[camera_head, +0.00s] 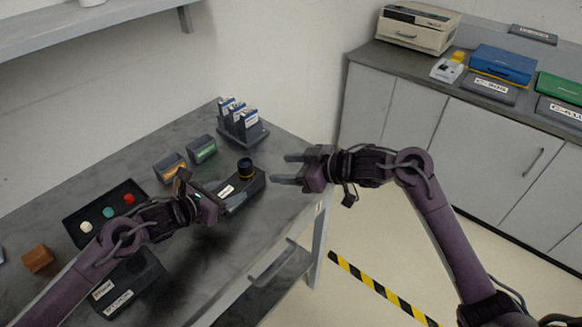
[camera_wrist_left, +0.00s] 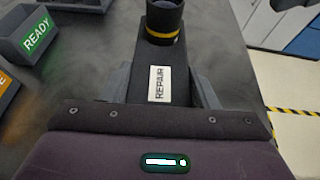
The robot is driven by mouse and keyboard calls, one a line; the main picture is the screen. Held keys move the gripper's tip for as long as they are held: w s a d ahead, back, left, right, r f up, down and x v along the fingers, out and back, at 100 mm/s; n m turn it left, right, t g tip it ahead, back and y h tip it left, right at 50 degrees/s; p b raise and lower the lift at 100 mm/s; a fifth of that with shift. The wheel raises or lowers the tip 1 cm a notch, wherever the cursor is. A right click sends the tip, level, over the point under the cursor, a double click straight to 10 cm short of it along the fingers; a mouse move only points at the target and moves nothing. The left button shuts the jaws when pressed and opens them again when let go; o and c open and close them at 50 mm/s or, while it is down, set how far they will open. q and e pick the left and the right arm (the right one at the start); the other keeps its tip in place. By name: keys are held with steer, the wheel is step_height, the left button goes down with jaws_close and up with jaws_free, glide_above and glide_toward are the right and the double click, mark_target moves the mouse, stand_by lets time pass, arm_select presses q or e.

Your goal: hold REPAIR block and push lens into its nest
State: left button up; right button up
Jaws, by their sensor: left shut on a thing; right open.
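The REPAIR block (camera_head: 239,190) is a dark block with a white label on the grey table. It fills the middle of the left wrist view (camera_wrist_left: 160,112). The black lens (camera_head: 245,167) with a yellow ring stands upright at the block's far end; it also shows in the left wrist view (camera_wrist_left: 163,20). I cannot tell how deep it sits. My left gripper (camera_head: 224,200) is shut on the near end of the block, its fingers on both sides (camera_wrist_left: 160,90).
A green READY bin (camera_head: 202,149) and an orange-labelled bin (camera_head: 170,168) stand behind the block. A rack (camera_head: 256,133) holds upright boxes further back. A black tray (camera_head: 75,222) with coloured pieces, a wooden cube (camera_head: 38,259) and a dark labelled case (camera_head: 128,283) lie left.

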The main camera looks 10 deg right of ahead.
stand_by(0.4)
arm_select(q)
steer(key=o, duration=1.1)
steer(key=shift+a, duration=0.1)
